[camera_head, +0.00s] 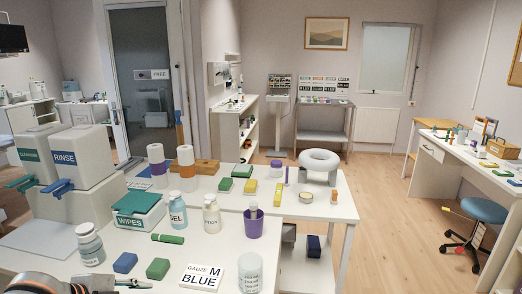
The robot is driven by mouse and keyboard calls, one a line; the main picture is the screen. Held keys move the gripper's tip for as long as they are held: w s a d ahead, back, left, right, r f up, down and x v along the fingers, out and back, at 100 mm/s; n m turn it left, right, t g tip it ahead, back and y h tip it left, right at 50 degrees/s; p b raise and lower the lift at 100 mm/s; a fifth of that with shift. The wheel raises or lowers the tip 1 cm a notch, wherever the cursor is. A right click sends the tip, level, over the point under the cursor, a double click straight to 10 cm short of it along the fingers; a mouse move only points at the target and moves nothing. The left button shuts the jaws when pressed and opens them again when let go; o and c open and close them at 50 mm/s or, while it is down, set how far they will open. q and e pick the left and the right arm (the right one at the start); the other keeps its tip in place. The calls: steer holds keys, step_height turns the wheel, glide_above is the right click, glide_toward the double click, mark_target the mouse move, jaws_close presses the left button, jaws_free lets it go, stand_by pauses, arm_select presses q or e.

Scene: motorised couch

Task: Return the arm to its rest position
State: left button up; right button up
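Part of my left arm (42,284) shows at the bottom left corner, cut off by the picture's lower edge, just in front of the white table (150,262). A small dark piece at the bottom edge, right of this arm part, may belong to its gripper. I cannot tell whether that gripper is open or shut. My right arm and gripper are not in view.
Near the arm stand a pill bottle (90,245), a blue block (125,262), a green block (158,268), a gauze card (201,278) and a clear cup (250,272). Behind are a wipes box (138,208) and a purple cup (253,224). Floor (400,225) at right is mostly clear, beside a blue stool (483,211).

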arm_select(q)
steer(key=s+d+f+n+t+y, duration=0.1)
steer(key=s+d+f+n+t, duration=0.1)
steer(key=s+d+f+n, duration=0.3)
steer(key=s+a+f+n+g+y, duration=0.3)
steer(key=s+a+f+n+y, duration=0.4)
steer(key=s+a, duration=0.55)
steer(key=w+d+f+n+t+h, duration=0.1)
steer(key=d+f+t+h, duration=0.2)
steer(key=d+f+h, duration=0.4)
steer(key=d+f, duration=0.6)
steer(key=d, duration=0.3)
steer(key=shift+d+f+t, duration=0.2)
steer(key=shift+f+t, duration=0.2)
steer(key=shift+d, duration=0.1)
steer(key=shift+c, duration=0.5)
